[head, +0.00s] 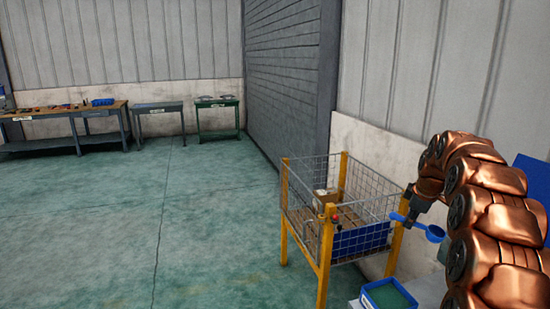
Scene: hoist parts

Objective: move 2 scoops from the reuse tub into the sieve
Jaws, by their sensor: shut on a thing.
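My gripper (409,206) is at the right, at the end of my copper-coloured arm, and is shut on a blue scoop (434,234). The scoop is held in the air in front of the wire cage, its round bowl to the right and its handle to the left. What the bowl holds is too small to tell. A blue-rimmed tub (366,299) with a green inside stands at the bottom edge, below the scoop and partly cut off. I cannot tell whether it is the reuse tub. I cannot make out a sieve.
A wire cage (300,203) with yellow posts stands left of my gripper, with a cardboard box (325,198) inside. A long workbench (60,114), a grey table (160,107) and a green table (218,106) stand along the far wall. The floor at left is clear.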

